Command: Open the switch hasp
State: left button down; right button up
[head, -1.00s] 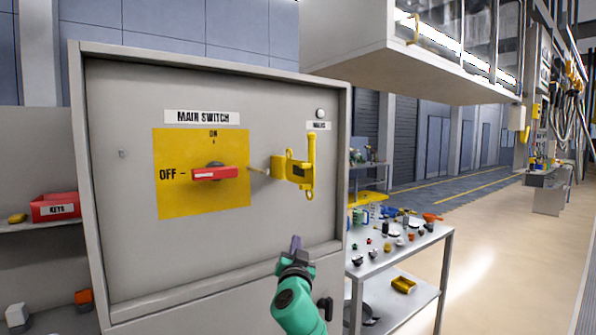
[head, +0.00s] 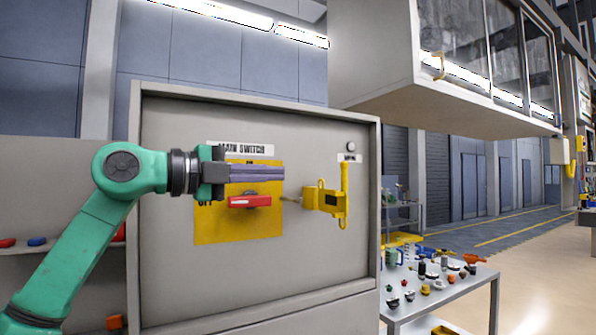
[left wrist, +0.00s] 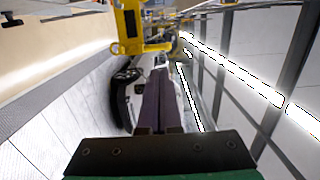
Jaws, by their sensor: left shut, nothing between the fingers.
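The yellow switch hasp (head: 328,199) is on the grey cabinet door, right of the red switch handle (head: 250,201). A tall yellow upright stands at its right side, with a ring at the bottom. A thin rod lies between handle and hasp. The handle points at OFF on the yellow plate (head: 240,236). My left gripper (head: 283,172) is shut and empty, fingers pointing right, in front of the plate just above the handle and left of the hasp. In the left wrist view the hasp (left wrist: 140,48) appears beyond the fingertips (left wrist: 160,72). My right gripper is out of view.
A metal table (head: 455,287) with several small parts stands right of the cabinet. A white wall cabinet (head: 375,104) overhangs at the upper right. A shelf with small coloured items lies at the left. The floor at the right is clear.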

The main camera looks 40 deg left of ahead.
pick_arm(q)
jog(key=p+x, duration=0.8)
jog(key=x, duration=0.5)
jog(key=shift+p, duration=0.35)
jog(key=shift+w+f, duration=0.1)
